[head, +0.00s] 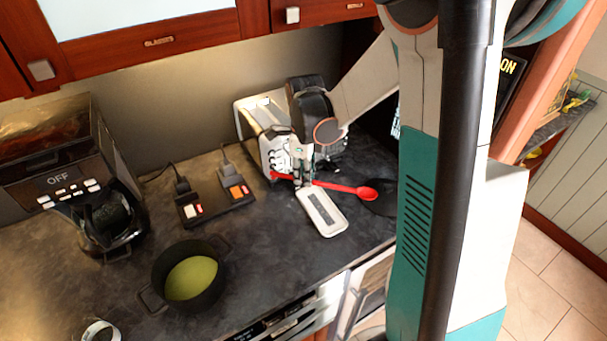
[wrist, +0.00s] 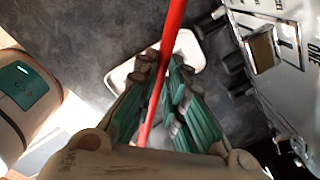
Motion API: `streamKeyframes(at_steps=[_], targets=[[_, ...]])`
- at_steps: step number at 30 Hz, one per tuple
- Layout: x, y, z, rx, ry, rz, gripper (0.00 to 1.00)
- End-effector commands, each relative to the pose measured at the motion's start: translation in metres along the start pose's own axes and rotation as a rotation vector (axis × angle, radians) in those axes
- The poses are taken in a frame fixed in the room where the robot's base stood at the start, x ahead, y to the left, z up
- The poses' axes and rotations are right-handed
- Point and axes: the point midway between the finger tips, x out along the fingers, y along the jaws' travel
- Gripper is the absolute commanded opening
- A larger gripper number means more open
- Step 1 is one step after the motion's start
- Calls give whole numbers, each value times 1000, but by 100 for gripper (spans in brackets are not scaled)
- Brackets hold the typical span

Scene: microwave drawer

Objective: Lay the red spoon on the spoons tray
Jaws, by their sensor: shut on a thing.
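The red spoon (head: 367,192) is held level across my gripper (head: 305,178), with its bowl out to the right in the head view. In the wrist view its handle (wrist: 173,32) runs between the fingers of my gripper (wrist: 165,80), which are shut on it. The white spoons tray (head: 323,218) lies on the dark counter just in front of my gripper. In the wrist view the tray (wrist: 120,76) shows behind the fingers, partly hidden by them and by the handle. The spoon looks above the counter; its exact height is unclear.
A toaster (head: 250,112) stands close behind my gripper and shows at right in the wrist view (wrist: 300,85). A power strip (head: 216,207), a pot of green soup (head: 192,278) and a coffee machine (head: 62,178) stand left. Upper cabinets (head: 190,45) hang above.

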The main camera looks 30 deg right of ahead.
Motion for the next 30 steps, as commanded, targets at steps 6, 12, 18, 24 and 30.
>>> streamKeyframes(at_steps=[6, 12, 18, 24, 30], targets=[[11, 0, 0, 0, 0, 0, 0], [28, 0, 0, 0, 0, 0, 0], [47, 0, 0, 0, 0, 0, 0], [65, 0, 0, 0, 0, 0, 0], [81, 0, 0, 0, 0, 0, 0]])
